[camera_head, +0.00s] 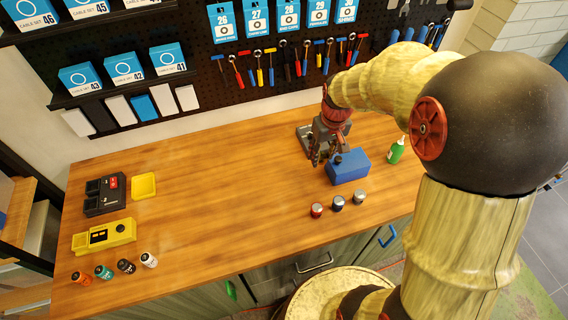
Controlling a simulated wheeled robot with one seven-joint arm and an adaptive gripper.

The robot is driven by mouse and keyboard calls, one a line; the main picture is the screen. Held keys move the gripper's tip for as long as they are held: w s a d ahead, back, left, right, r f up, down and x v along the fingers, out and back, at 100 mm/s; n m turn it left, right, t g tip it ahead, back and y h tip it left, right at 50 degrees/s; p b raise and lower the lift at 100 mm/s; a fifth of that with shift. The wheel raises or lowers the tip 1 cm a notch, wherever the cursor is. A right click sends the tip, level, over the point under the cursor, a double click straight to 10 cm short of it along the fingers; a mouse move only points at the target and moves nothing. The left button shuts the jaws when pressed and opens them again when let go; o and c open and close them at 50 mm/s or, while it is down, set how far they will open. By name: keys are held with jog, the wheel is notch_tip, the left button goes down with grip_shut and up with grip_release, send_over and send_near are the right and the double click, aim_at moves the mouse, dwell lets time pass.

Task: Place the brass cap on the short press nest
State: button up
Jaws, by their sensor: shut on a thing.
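My gripper (322,153) is small in the head view, over the back right of the wooden table, fingers pointing down. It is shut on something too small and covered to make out. I cannot pick out the brass cap. A grey metal fixture (304,134), perhaps a press, stands just behind and left of my gripper, which partly hides it. A blue block (349,171) with a dark knob on top sits just right of and in front of the fingers. I cannot tell which part is the short press nest, or whether the fingers touch anything.
Three small silver-topped jars (338,202) stand at the table's front right. A green bottle (397,150) stands right of the blue block. Black and yellow devices, a yellow tray (144,186) and several small bottles are at the left. The middle of the wooden table (215,180) is clear.

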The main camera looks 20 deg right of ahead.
aim_at(281, 176)
jog(key=w+a+f, duration=0.1)
jog(key=a+f, duration=0.1)
jog(key=a, duration=0.1)
jog(key=w+a+f+b, duration=0.1)
jog(key=w+a+f, duration=0.1)
jog(key=a+f, duration=0.1)
jog(key=w+a+f, duration=0.2)
jog(key=a, duration=0.1)
jog(key=shift+w+a+f, duration=0.15)
jog(key=shift+a+f, duration=0.15)
jog(key=shift+a, duration=0.1)
jog(key=shift+w+a+f+b, duration=0.25)
jog(key=shift+a+f+b, duration=0.1)
jog(key=shift+a+f, duration=0.2)
jog(key=shift+w+a+f, duration=0.15)
jog(key=shift+f, duration=1.7)
jog(key=shift+b, duration=0.3)
jog(key=shift+f, duration=0.15)
jog(key=o, duration=1.2)
